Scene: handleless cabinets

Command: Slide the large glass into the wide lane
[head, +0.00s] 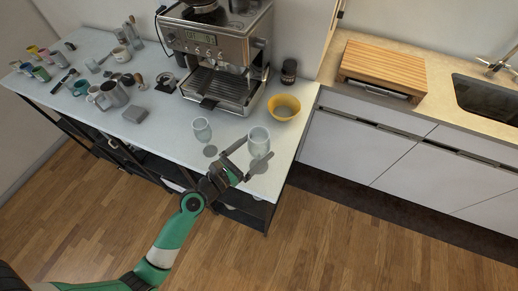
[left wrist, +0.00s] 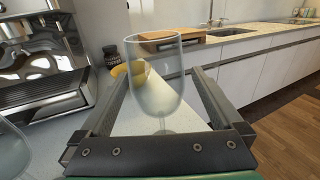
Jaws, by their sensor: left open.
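The larger clear glass (head: 259,141) stands upright near the front right corner of the white counter. My left gripper (head: 249,156) is open just in front of it, with its fingers pointing towards the glass. In the left wrist view the stemmed glass (left wrist: 156,80) shows between the two open fingers (left wrist: 160,88); I cannot tell whether either finger touches it. A smaller glass (head: 202,130) stands to its left, and part of a glass (left wrist: 12,150) shows at the left wrist view's lower left. No marked lane is clear to me. My right gripper is not in view.
A yellow bowl (head: 284,107) stands behind the glass, with a dark jar (head: 289,71) beyond it. The espresso machine (head: 222,60) stands at the back. Mugs and tools crowd the left. The counter's front edge is close to my gripper.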

